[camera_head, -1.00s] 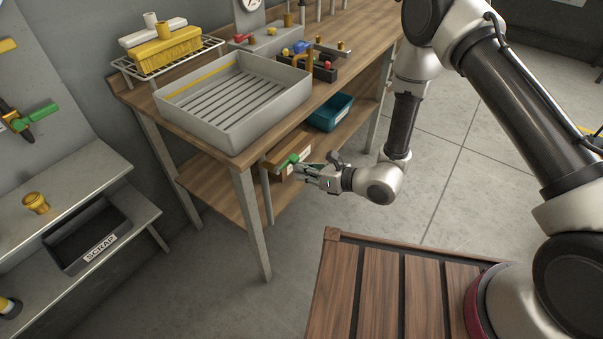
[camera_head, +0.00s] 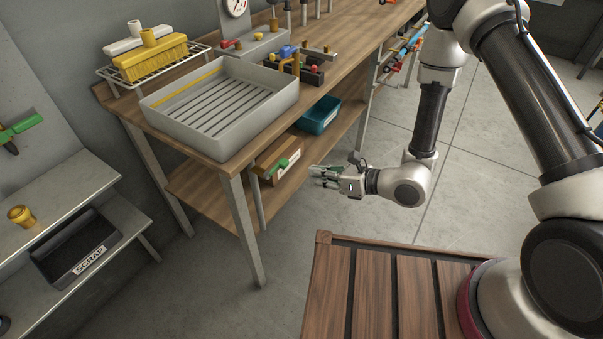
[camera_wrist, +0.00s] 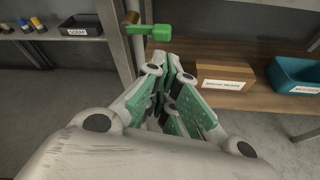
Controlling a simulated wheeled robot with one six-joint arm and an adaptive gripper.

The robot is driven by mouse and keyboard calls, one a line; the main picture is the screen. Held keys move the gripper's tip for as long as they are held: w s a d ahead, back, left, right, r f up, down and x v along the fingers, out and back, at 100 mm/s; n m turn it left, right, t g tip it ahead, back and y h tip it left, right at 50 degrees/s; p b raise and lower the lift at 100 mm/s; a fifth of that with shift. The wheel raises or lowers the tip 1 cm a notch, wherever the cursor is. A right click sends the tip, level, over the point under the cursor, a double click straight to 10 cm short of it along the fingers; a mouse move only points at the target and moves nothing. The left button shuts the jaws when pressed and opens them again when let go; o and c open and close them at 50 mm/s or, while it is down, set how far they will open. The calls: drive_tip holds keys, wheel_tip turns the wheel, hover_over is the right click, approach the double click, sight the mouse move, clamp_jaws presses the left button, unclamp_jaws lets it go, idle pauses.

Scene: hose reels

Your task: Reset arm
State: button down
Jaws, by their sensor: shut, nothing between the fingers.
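My gripper (camera_head: 318,174) is at the end of my arm in the head view, in front of the workbench (camera_head: 268,127) and beside its lower shelf. Its fingers are together with nothing between them, clear of the bench. In the wrist view my gripper (camera_wrist: 172,62) points toward the bench's lower shelf, its green-padded fingers meeting. A green-handled valve (camera_head: 282,163) on a pipe stands at the bench's side, close to the fingertips. It also shows just past them in the wrist view (camera_wrist: 150,31).
A cardboard box (camera_head: 290,156) and a teal bin (camera_head: 320,114) sit on the lower shelf. A grey tray (camera_head: 225,137) is on the bench top. A black SCRAP bin (camera_head: 75,250) stands on the left shelf. Open floor (camera_head: 480,185) lies to the right of my arm.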

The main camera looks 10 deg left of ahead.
drive_tip(key=shift+f+v, duration=0.15)
drive_tip(key=shift+v, duration=0.65)
drive_tip(key=shift+f+v, duration=0.1)
drive_tip(key=shift+v, duration=0.75)
drive_tip(key=s+d+r+n+g, duration=0.25)
drive_tip(key=s+n+g, duration=0.3)
drive_tip(key=s, duration=0.55)
drive_tip(key=s+d+r+n+g+h, duration=0.2)
drive_tip(key=s+d+r+n+g, duration=0.35)
drive_tip(key=d+n, duration=0.25)
drive_tip(key=w+d+r+n+t+h, duration=0.2)
drive_tip(key=d+r+n+h, duration=0.4)
drive_tip(key=d, duration=0.5)
drive_tip(key=w+d+r+n+t+h, duration=0.3)
drive_tip(key=d+r+n+h, duration=0.15)
drive_tip(key=d+r, duration=0.5)
drive_tip(key=s+d+r+t, duration=0.1)
drive_tip(key=d+r+t, duration=0.5)
drive_tip(key=r, duration=0.5)
drive_tip(key=shift+s+d+n+h, duration=0.2)
drive_tip(key=shift+d+n+h, duration=0.25)
drive_tip(key=shift+d, duration=0.55)
drive_tip(key=shift+r, duration=0.1)
